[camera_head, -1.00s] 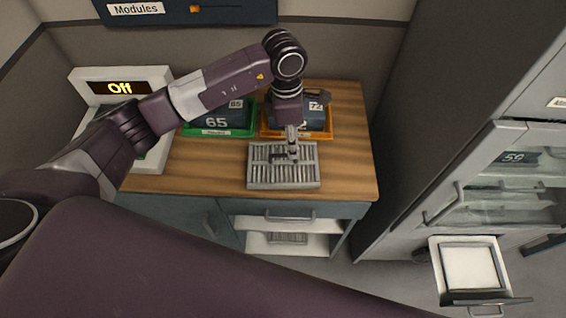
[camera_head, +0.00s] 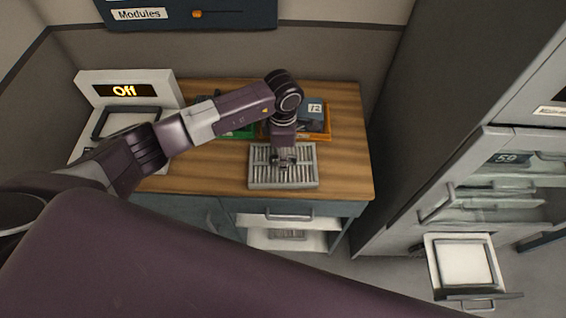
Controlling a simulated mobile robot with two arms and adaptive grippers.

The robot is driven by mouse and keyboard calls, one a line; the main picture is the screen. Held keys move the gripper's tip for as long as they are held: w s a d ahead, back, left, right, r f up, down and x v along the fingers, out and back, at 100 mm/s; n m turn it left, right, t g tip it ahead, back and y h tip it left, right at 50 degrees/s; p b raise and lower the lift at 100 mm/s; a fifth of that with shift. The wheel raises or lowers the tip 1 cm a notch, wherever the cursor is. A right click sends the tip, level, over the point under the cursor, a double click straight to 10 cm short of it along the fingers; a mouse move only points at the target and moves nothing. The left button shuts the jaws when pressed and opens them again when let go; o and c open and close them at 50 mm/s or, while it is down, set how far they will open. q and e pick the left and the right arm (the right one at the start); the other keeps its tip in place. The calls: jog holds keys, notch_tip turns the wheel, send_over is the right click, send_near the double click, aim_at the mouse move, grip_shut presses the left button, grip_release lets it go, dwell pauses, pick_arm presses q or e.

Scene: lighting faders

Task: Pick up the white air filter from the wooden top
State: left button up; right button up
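The white air filter (camera_head: 267,178), a pale slatted rectangular panel, lies flat on the wooden top (camera_head: 345,165) near its front edge. My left arm reaches in from the left. My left gripper (camera_head: 283,161) points down over the middle of the filter, at or just above its slats. The wrist hides part of the fingers, and I cannot tell whether they are open, shut or touching the filter. My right gripper is not in view.
Behind the filter stand an orange bin (camera_head: 322,135) and a green bin (camera_head: 243,132). A white device reading "Off" (camera_head: 125,91) is at the left. An open drawer (camera_head: 290,216) is below the top. A grey cabinet and a pulled-out white tray (camera_head: 465,262) are at the right.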

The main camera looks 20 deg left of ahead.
pick_arm(q)
grip_shut()
jog(key=shift+r, duration=0.2)
